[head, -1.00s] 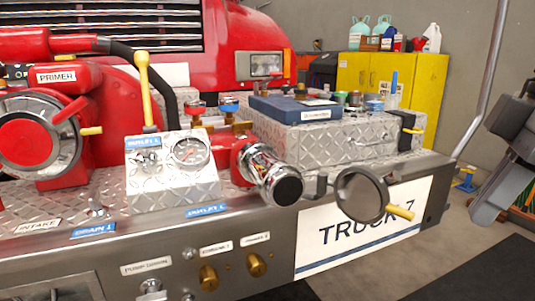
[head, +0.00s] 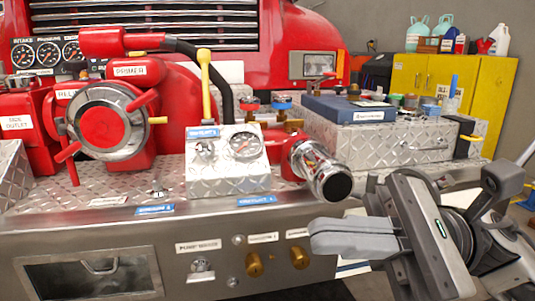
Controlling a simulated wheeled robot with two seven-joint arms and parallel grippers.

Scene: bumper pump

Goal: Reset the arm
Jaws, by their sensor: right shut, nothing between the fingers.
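My right gripper (head: 318,237) is at the lower right of the head view, in front of the truck bumper. Its grey fingers are shut together, point left and hold nothing. The gripper and arm hide most of the white truck sign and the bumper's right end. My left gripper is not in view.
A yellow cabinet (head: 490,100) stands behind.

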